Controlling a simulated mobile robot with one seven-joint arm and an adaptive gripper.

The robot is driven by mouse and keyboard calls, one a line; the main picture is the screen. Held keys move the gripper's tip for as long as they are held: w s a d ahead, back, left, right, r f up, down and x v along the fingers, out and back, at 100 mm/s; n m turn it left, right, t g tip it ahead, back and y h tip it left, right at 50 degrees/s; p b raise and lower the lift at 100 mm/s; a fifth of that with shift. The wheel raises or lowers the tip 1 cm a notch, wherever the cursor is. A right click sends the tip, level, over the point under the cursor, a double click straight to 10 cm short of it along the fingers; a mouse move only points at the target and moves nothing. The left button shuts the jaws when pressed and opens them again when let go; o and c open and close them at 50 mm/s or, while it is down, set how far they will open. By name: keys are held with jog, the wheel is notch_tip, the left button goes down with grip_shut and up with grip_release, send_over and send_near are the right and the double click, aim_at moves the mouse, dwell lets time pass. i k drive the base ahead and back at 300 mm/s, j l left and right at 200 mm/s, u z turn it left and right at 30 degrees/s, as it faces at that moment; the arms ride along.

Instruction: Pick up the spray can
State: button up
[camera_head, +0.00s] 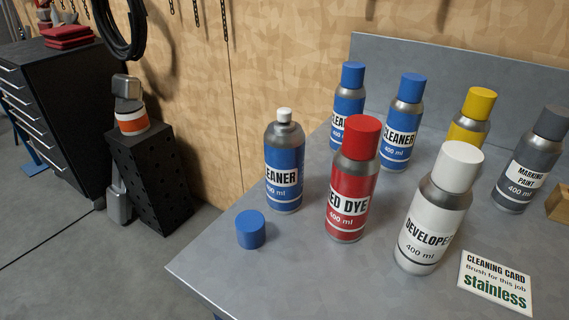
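Several spray cans stand upright on a grey worktop. An uncapped blue cleaner can (284,168) with a white nozzle stands at the left, and a loose blue cap (250,229) lies in front of it. Two capped blue cleaner cans, one at the back (347,104) and one to its right (402,125), stand behind. A red dye can (352,185) is in the middle and partly overlaps them. A white developer can (434,212) is at the front right. A yellow-capped can (470,118) is partly hidden behind it. A grey marking paint can (527,165) is at the far right. My gripper is not visible.
A cleaning card reading "stainless" (496,283) lies at the worktop's front right. A wooden block (559,203) shows at the right edge. The worktop (290,270) is bare at the front. A grey back panel (450,55) and plywood wall (270,60) stand behind.

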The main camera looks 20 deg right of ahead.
aim_at(283, 143)
jog(key=k+j, duration=0.55)
jog(key=j, duration=0.2)
jog(key=j+z, duration=0.1)
jog(key=z, duration=0.3)
jog(key=k+z, duration=0.15)
jog(key=z, duration=0.65)
jog(key=k+z, duration=0.1)
jog(key=z, duration=2.6)
